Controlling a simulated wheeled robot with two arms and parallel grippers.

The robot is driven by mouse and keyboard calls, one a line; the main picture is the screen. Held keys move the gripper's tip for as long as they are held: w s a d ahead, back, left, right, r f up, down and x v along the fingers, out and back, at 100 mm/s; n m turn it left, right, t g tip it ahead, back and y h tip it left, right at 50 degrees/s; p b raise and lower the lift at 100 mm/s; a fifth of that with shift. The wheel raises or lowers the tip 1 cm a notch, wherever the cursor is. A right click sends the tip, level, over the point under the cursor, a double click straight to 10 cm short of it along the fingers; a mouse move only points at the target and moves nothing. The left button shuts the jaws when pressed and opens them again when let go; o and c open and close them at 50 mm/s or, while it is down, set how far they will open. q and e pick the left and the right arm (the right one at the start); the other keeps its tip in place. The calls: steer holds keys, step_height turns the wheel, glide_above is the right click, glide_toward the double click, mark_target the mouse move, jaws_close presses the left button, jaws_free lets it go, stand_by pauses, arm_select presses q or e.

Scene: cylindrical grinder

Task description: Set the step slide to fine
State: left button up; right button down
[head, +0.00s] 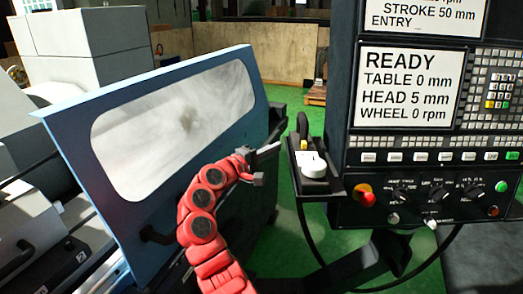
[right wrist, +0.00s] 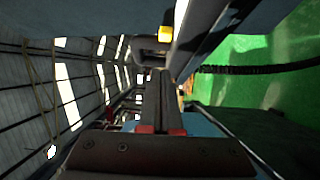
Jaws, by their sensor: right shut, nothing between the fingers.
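A small yellow piece (head: 304,145), which looks like the step slide, sits on the handwheel box beside the control panel, just behind the white round handwheel (head: 312,164). A yellow block also shows near the top of the right wrist view (right wrist: 165,33), beyond my fingers. My right gripper (head: 275,149) is shut and empty, to the left of the box, with its fingertips pointing toward the yellow piece and apart from it. The shut fingers show in the right wrist view (right wrist: 160,90). The slide's markings are too small to read. My left gripper is out of view.
The control panel (head: 430,170) stands at the right, with screens, buttons, knobs and a red button (head: 366,195). The blue machine door (head: 80,140) with its window lies left of my arm. Green floor shows between door and panel.

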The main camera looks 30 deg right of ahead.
mark_target(302, 145)
steer(key=d, duration=0.1)
steer(key=d+p, duration=0.1)
steer(key=d, duration=0.1)
steer(key=d+p, duration=0.1)
steer(key=d, duration=0.1)
steer(key=shift+s+r, duration=0.15)
steer(key=shift+s, duration=0.25)
steer(key=shift+s+d, duration=0.25)
steer(key=shift+w, duration=0.1)
steer(key=shift+s+d, duration=0.35)
steer(key=shift+d, duration=0.2)
steer(key=shift+s+d, duration=0.3)
steer(key=shift+d, duration=0.25)
steer(key=shift+w+a, duration=0.1)
steer(key=shift+a, duration=0.05)
